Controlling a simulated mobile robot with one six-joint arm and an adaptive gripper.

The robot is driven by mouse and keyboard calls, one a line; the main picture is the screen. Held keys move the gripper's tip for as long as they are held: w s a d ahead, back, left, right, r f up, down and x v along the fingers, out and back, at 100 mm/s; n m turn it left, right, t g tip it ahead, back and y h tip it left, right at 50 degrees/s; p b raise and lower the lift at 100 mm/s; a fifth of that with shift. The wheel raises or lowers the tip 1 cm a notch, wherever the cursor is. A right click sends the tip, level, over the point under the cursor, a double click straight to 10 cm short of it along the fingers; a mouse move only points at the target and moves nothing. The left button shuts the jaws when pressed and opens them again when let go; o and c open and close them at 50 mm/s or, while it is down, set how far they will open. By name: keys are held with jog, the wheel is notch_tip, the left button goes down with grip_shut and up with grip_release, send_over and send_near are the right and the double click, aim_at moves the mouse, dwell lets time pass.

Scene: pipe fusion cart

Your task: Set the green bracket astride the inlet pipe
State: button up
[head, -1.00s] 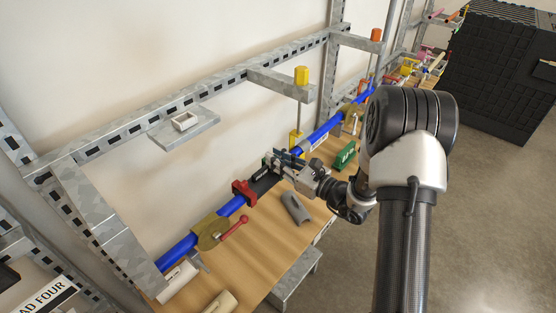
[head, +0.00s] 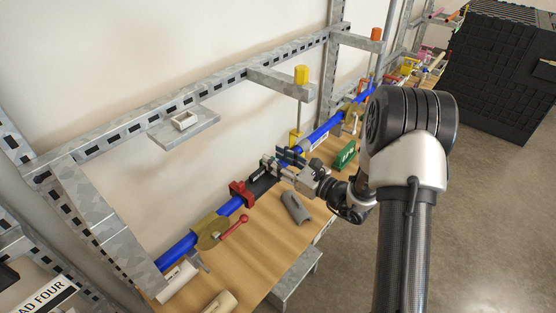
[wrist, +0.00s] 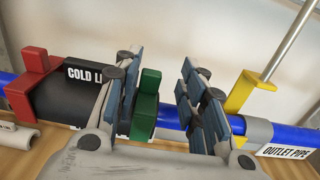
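The green bracket (wrist: 147,104) stands between the fingers of my gripper (wrist: 158,82) in the wrist view, close beside the left finger. A wide gap separates it from the right finger, so my gripper is open. The bracket is at the blue pipe line (wrist: 172,121), just right of the black sleeve (wrist: 72,98) marked "COLD LI…". In the head view my gripper (head: 282,160) is at the pipe line. A label there reads "OUTLET PIPE" (wrist: 286,152); I see no inlet label.
A red clamp (head: 241,192) and a yellow-brown clamp with a red-knobbed lever (head: 209,231) sit on the line to the left. A yellow clamp (wrist: 241,97) is on the right. A grey half-shell (head: 296,207) and a lettered green block (head: 345,157) lie on the bench.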

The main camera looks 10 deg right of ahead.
jog(key=shift+s, duration=0.1)
jog(key=v, duration=1.2)
jog(key=s+a+r+n+g+y, duration=0.1)
jog(key=s+a+r+n+g, duration=0.3)
jog(key=s+a+n+g, duration=0.4)
jog(key=s+a+r+n+g+y, duration=0.1)
jog(key=s+a+r+n+g, duration=0.3)
jog(key=s+a+n, duration=0.4)
jog(key=s+n+g+h, duration=0.2)
jog(key=s+n+h, duration=0.3)
jog(key=s+h, duration=0.1)
jog(key=s+d+r+n+t+h, duration=0.3)
jog(key=d+r+n+t+h, duration=0.1)
jog(key=d+n+h, duration=0.2)
jog(key=shift+s+d+n+h, duration=0.2)
jog(key=shift+d+n+h, duration=0.1)
jog(key=shift+d+n, duration=0.55)
dwell(2.0)
